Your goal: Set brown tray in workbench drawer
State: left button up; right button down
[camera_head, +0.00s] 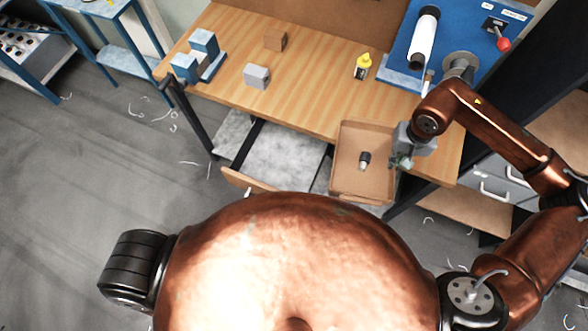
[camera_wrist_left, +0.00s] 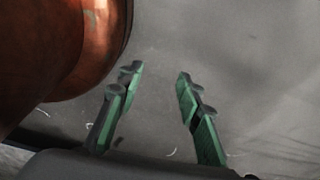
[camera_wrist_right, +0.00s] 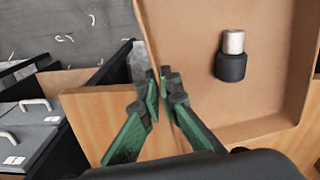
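The brown tray (camera_head: 350,185) is a shallow open box with a small black-and-silver part (camera_head: 364,160) in it. It lies across the front edge of the workbench (camera_head: 320,100), jutting out past it. My right gripper (camera_head: 401,160) is at the tray's right wall. In the right wrist view, its fingers (camera_wrist_right: 161,84) are closed on the wall of the tray (camera_wrist_right: 265,95). The workbench drawer (camera_head: 285,150) is pulled out and its visible floor is bare; the tray is just right of it. My left gripper (camera_wrist_left: 158,85) is open and empty over the floor, outside the head view.
A blue machine panel (camera_head: 465,30) stands at the back right. A grey drawer cabinet (camera_head: 505,180) is at the right.

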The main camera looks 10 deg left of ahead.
aim_at(281, 164)
jog(key=u, duration=0.05)
jog(key=k, duration=0.15)
jog(key=u, duration=3.15)
jog(key=k, duration=1.05)
jog(key=z, duration=0.75)
